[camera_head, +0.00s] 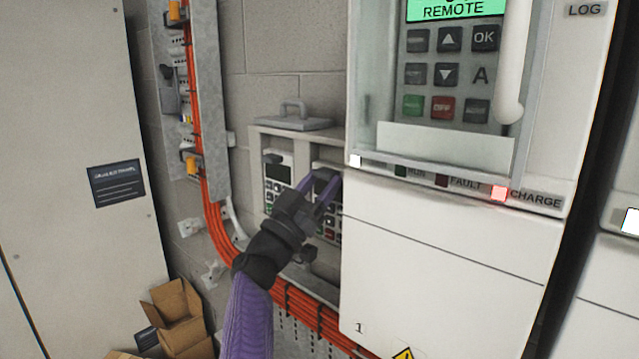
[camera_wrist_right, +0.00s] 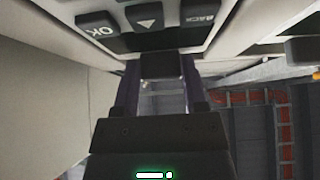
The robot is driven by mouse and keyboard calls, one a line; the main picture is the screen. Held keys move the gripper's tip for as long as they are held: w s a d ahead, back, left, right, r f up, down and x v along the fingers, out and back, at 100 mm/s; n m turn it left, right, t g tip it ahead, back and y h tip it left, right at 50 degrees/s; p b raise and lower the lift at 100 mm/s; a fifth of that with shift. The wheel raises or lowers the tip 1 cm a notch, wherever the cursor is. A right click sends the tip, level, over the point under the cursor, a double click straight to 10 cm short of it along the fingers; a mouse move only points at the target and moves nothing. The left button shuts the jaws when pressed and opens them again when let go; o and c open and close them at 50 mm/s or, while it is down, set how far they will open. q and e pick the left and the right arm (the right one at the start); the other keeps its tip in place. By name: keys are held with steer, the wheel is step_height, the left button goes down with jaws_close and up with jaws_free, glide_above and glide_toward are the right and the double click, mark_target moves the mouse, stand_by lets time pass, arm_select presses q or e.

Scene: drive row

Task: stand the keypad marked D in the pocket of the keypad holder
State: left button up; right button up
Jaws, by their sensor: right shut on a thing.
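The keypad holder (camera_head: 300,141) is a grey wall unit left of the white drive, with side-by-side places. A keypad (camera_head: 278,174) with a dark screen stands in its left place. My right gripper (camera_head: 323,183), with purple fingers, is in front of the right part of the holder. It is shut on a keypad (camera_head: 330,232), which is partly hidden behind the fingers. In the right wrist view the held keypad (camera_wrist_right: 185,38) shows OK, arrow and BACK buttons above the fingers (camera_wrist_right: 160,66). Its letter cannot be read, nor whether it is seated. My left gripper is not in view.
The white drive (camera_head: 440,260) stands close on the right, with a keypad marked A (camera_head: 448,75) behind a clear cover. Orange cables (camera_head: 205,130) run down the left and below the holder. Open cardboard boxes (camera_head: 180,315) lie low on the left.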

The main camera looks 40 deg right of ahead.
steer(key=o, duration=1.3)
steer(key=shift+c, duration=0.2)
steer(key=b+v, duration=0.2)
steer(key=v, duration=0.8)
